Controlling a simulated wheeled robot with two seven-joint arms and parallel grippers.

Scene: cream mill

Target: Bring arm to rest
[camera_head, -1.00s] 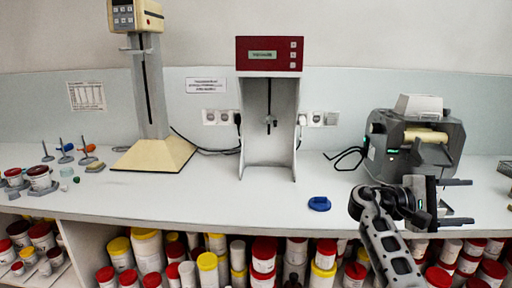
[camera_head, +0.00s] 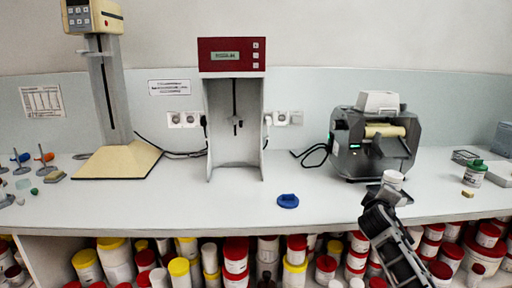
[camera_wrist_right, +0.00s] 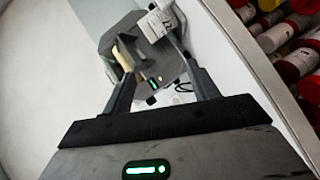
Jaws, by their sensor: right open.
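My right gripper is open and empty in the right wrist view (camera_wrist_right: 162,82), its two dark fingers spread apart with nothing between them close by. The grey roller machine (camera_wrist_right: 145,55) shows beyond the fingers. In the head view my right gripper (camera_head: 386,196) is in front of that machine (camera_head: 375,140), low over the front of the bench; its fingers are hard to make out. A small white round container (camera_head: 393,180) shows at its upper end; I cannot tell what it rests on. My left gripper is out of view.
A blue lid (camera_head: 288,201) lies on the white bench (camera_head: 225,205). A red-topped stand (camera_head: 232,57) and a cream stand (camera_head: 118,160) are at the back. A green-lidded jar (camera_head: 474,173) stands at right. Several jars fill the shelf below the bench's front edge.

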